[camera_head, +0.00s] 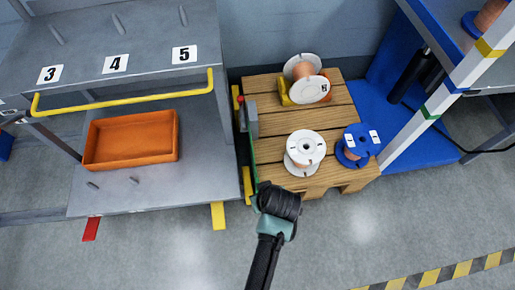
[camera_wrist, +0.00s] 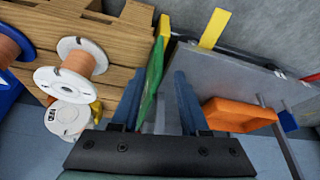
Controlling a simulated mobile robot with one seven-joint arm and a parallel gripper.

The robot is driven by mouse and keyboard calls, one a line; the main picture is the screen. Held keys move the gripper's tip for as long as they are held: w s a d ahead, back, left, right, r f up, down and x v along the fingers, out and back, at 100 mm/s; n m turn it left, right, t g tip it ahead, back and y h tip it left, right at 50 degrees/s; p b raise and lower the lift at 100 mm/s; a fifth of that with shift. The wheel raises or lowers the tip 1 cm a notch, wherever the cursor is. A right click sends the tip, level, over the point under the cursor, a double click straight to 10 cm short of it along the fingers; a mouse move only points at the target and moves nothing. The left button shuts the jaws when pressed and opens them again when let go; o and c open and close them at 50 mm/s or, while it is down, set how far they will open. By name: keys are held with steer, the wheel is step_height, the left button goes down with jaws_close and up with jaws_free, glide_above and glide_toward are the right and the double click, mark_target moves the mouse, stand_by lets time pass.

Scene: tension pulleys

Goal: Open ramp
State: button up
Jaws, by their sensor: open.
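No part is plainly marked as the ramp. A narrow green panel with yellow ends (camera_head: 252,160) stands between the grey rack and the wooden pallet. My gripper (camera_head: 268,192) is at the near end of this panel. In the wrist view my gripper (camera_wrist: 159,75) has its two blue fingers apart. The green panel (camera_wrist: 150,88) shows between them, nearer the left finger; I cannot tell whether they touch. The grey rack (camera_head: 85,75) has a sloped top with labels 3, 4 and 5 and a yellow bar (camera_head: 130,99) along its front.
The wooden pallet (camera_head: 265,87) holds white spools (camera_head: 305,150) and a blue spool (camera_head: 357,146). An orange bin (camera_head: 130,139) sits on the rack's lower shelf. A white post (camera_head: 455,90) and a blue platform (camera_head: 425,145) stand right. The front floor is clear.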

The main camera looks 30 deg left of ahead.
steer(key=b+x, duration=0.5)
steer(key=x, duration=0.5)
steer(key=shift+w+b, duration=0.15)
steer(key=shift+b, duration=0.25)
jaws_close()
stand_by(0.8)
